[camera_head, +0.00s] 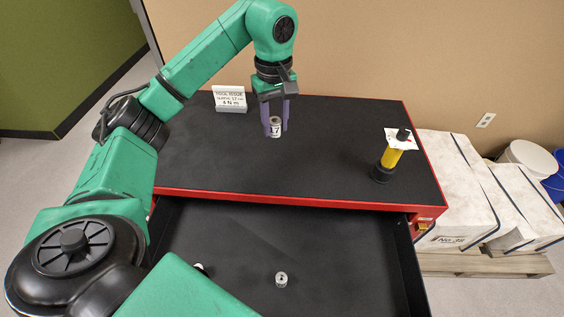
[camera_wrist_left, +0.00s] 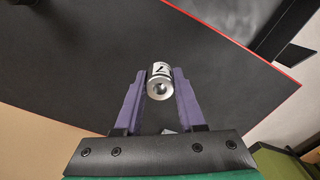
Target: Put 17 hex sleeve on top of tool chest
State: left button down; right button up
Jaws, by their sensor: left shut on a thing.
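The 17 hex sleeve (camera_head: 275,127) is a small silver cylinder with a "17" label. My left gripper (camera_head: 275,122) is shut on it, with the purple fingers on either side. In the left wrist view the sleeve (camera_wrist_left: 160,82) sits between the fingertips, its bored end facing the camera. The tool chest (camera_head: 330,150) has a black top with a red edge. The sleeve is over this top, toward the back middle; I cannot tell whether it touches the surface. My right gripper is not in view.
The chest's drawer (camera_head: 340,255) is open in front, with another small silver sleeve (camera_head: 281,279) inside. A yellow and black tool (camera_head: 390,160) stands on the top at right, a white sign (camera_head: 229,98) at back left. White blocks (camera_head: 455,190) lie beyond the right side.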

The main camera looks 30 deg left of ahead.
aim_at(278, 170)
pick_arm(q)
jog(key=f, duration=0.6)
jog(key=f+p, duration=0.1)
jog(key=f, duration=0.6)
jog(key=shift+w+d+f, duration=0.15)
jog(key=shift+d+f, duration=0.05)
jog(key=shift+w, duration=0.1)
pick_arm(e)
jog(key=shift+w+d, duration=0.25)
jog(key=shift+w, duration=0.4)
pick_arm(q)
jog(key=shift+f, duration=0.15)
jog(key=c, duration=0.9)
grip_release()
jog(key=o, duration=0.4)
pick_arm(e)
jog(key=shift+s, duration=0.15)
pick_arm(q)
notch_tip(278, 170, up, 12)
jog(key=shift+r+b, duration=0.15)
jog(key=shift+b, duration=0.2)
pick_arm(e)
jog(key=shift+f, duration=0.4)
